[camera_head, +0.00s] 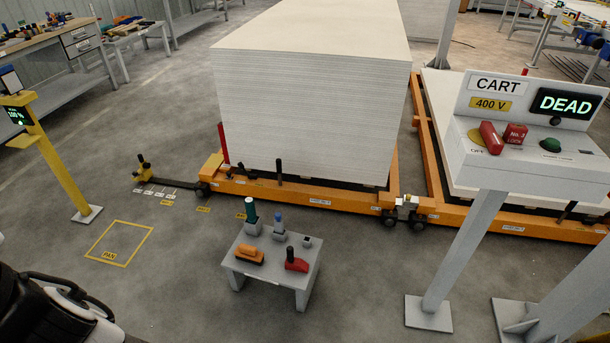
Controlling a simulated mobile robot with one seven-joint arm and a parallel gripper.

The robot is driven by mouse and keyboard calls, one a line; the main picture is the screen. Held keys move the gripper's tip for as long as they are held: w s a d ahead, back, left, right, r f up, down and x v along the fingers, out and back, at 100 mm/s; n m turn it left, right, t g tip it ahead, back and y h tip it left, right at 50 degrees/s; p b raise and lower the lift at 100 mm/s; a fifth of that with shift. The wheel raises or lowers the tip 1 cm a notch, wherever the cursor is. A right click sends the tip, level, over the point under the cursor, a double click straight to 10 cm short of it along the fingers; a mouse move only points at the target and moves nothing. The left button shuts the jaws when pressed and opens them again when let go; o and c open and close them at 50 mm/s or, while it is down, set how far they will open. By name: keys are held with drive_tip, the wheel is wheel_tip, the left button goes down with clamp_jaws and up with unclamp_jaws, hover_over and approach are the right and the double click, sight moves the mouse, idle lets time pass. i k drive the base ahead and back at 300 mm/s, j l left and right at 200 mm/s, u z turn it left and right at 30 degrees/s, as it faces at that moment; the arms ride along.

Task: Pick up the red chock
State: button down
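The red chock (296,264) sits on the right front part of a small grey table (262,275). It is a low red wedge with a dark upright handle or post on top. An orange block-shaped item (249,255) is to its left on the same table. Behind it stand a green-topped item (252,218), a blue-topped item (280,225) and a small grey block (307,241). A dark and white part of my own body shows at the lower left. My gripper's fingers are not visible.
An orange cart (300,195) with a tall stack of pale sheets (310,110) stands behind the table. A control pedestal (520,150) reading "CART 400 V DEAD" is at right. A yellow post (58,165) and yellow floor square (120,243) are left. Floor around the small table is clear.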

sight(292, 264)
drive_tip(key=i+l+z, duration=0.1)
drive_tip(key=i+l, duration=0.15)
drive_tip(key=i, duration=0.3)
drive_tip(key=i+l+z, duration=0.15)
drive_tip(key=i, duration=0.45)
drive_tip(key=i+l+z, duration=0.1)
drive_tip(key=i, duration=0.45)
drive_tip(key=l, duration=0.1)
